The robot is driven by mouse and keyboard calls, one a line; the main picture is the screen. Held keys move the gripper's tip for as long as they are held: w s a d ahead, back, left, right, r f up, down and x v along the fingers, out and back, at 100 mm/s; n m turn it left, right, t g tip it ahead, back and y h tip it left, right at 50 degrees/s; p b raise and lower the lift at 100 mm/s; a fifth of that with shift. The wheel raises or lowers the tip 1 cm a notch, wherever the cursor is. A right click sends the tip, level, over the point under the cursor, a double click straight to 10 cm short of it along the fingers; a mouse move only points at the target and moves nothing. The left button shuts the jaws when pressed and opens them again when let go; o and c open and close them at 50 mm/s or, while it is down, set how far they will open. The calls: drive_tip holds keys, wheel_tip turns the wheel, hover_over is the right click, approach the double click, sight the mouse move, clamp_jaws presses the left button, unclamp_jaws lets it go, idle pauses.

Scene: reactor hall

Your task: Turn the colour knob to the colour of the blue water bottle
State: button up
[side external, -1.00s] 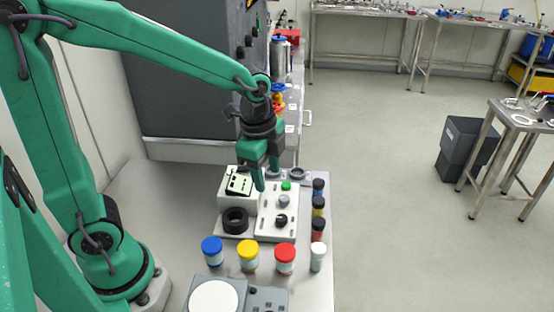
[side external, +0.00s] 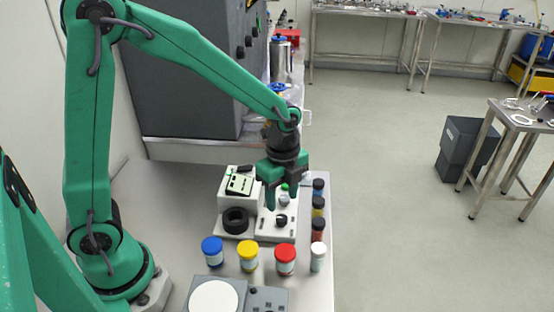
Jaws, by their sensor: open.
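A white panel (side external: 263,236) on the bench carries a small black knob (side external: 281,219), a grey knob and a green button (side external: 285,187). I cannot make out colour marks around the black knob. My gripper (side external: 284,200) is open and empty, pointing down, over the panel close to the black knob; whether it touches is unclear. Blue items in view are a blue-lidded jar (side external: 212,250) at the front left and a dark-blue-capped vial (side external: 318,187) at the right. I cannot tell whether either is the blue water bottle.
A yellow-lidded jar (side external: 248,254), a red-lidded jar (side external: 285,258) and a white vial (side external: 318,257) stand in front of the panel. More vials line its right side. A white box with a small display (side external: 238,185) and a black ring (side external: 235,219) are at its left.

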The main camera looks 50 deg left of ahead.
sight(282, 217)
drive_tip(key=shift+f, duration=3.05)
drive_tip(key=c, duration=1)
